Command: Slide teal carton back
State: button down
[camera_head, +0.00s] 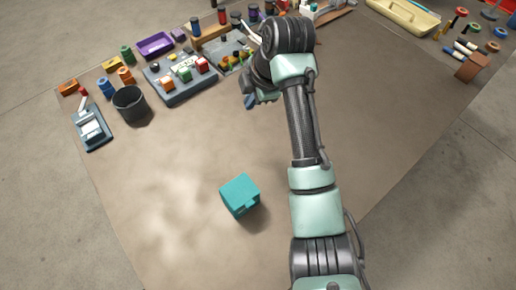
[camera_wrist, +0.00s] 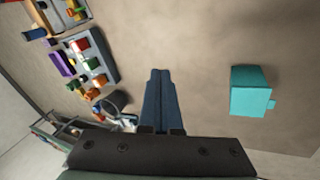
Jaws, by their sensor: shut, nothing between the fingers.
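The teal carton (camera_head: 240,194) stands alone on the brown work surface (camera_head: 190,235), left of my arm in the head view. It also shows in the wrist view (camera_wrist: 250,91), to the right of my fingers, with a small tab on its right side. My gripper (camera_wrist: 160,74) is shut and empty, its two dark blue fingers together. The fingers are apart from the carton, with bare surface between. In the head view my gripper (camera_head: 249,102) is mostly hidden behind my arm, farther back than the carton.
A dark round bin (camera_head: 130,104), a grey tray with coloured blocks (camera_head: 181,79) and a small grey device (camera_head: 90,127) stand at the back left. A yellow tray (camera_head: 403,16) lies at the back right. The surface around the carton is clear.

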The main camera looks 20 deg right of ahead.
jog(key=s+d+f+n+g+y, duration=0.1)
jog(key=s+d+f+n+g, duration=0.4)
jog(key=s+f, duration=0.4)
jog(key=shift+m+g, duration=0.3)
jog(key=shift+m, duration=0.2)
jog(key=b+x, duration=0.1)
jog(key=x, duration=0.1)
jog(key=s+b+x, duration=0.1)
jog(key=x, duration=0.2)
jog(key=a+b+x, duration=0.1)
jog(key=x, duration=0.2)
jog(key=shift+s+a+r, duration=0.1)
jog(key=shift+s+r, duration=0.1)
jog(key=shift+s, duration=0.05)
jog(key=a, duration=0.1)
jog(key=s+a+p, duration=0.1)
jog(key=a, duration=0.1)
jog(key=shift+f, duration=0.15)
jog(key=shift+s+a+f, duration=0.1)
jog(key=shift+s+a, duration=0.1)
jog(key=shift+a, duration=0.2)
